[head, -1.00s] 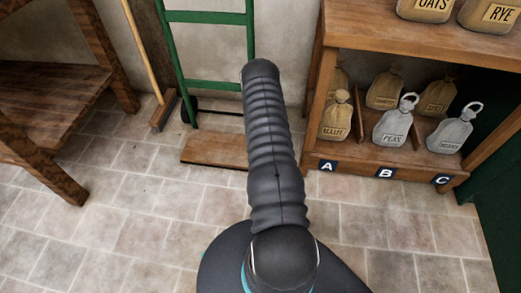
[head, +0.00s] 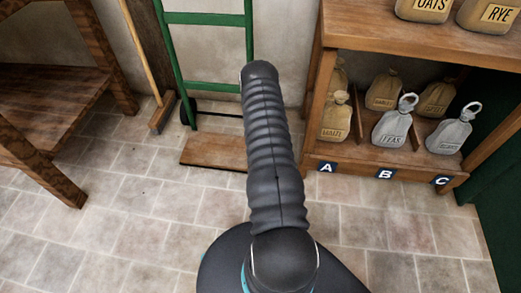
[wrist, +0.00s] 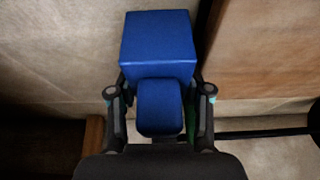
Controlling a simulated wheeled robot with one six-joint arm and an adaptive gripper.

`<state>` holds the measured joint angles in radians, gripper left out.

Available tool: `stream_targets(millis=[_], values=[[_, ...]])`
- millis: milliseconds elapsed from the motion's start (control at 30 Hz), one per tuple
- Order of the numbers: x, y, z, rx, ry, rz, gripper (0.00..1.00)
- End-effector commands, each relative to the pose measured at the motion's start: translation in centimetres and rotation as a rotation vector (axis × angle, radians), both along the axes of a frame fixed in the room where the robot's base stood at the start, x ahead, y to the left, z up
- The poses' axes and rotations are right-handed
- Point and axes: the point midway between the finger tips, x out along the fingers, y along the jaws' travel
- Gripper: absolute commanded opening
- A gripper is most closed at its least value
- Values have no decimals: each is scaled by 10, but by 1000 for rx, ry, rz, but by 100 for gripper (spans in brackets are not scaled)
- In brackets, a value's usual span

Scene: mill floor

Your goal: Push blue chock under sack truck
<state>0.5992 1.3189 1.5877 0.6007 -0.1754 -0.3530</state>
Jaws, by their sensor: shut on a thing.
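The sack truck (head: 208,86) has a green frame, a small black wheel and a flat wooden plate (head: 212,151) low at its front. It stands against the wall in the head view. My gripper (wrist: 159,96) is shut on the blue chock (wrist: 158,48), with a finger on each side of its narrower near part. The chock's wider block extends beyond the fingertips. A black bar and a dark round part, seemingly the truck's axle and wheel, show at the right of the wrist view. My arm hides the gripper and chock in the head view.
A wooden shelf (head: 313,110) with labelled sacks stands to the right, marked A, B and C. A broom (head: 161,112) leans left of the truck, beside a wooden bench (head: 50,105). The tiled floor (head: 130,225) in front is clear.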

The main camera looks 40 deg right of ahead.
Motion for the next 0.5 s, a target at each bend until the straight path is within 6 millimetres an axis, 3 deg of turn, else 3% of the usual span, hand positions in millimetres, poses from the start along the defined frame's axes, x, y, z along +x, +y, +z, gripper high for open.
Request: stream_targets(millis=[500], values=[[9,-2,-3,-3,-4,7,6]])
